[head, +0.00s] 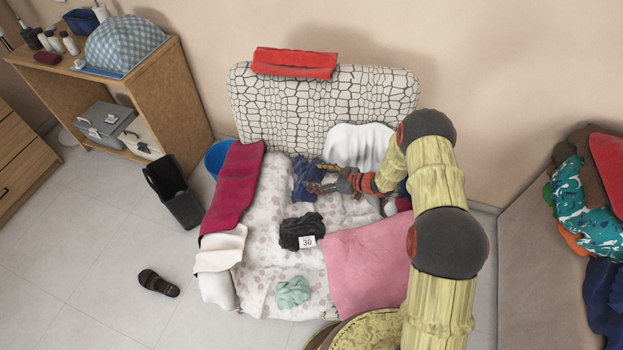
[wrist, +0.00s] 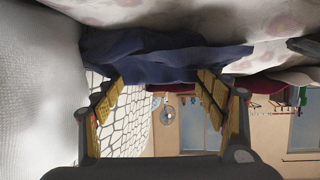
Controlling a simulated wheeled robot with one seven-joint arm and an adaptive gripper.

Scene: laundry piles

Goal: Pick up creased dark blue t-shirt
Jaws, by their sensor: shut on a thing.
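The creased dark blue t-shirt (head: 302,176) is bunched near the back of the couch seat in the head view. My gripper (head: 322,177) reaches it from the right and is shut on it. In the wrist view the dark blue cloth (wrist: 150,57) lies across the tips of my gripper (wrist: 160,84), between the two yellow fingers. The head view does not clearly show whether the cloth is off the seat.
A black garment (head: 298,232) with a "30" tag and a mint cloth (head: 292,292) lie in front.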

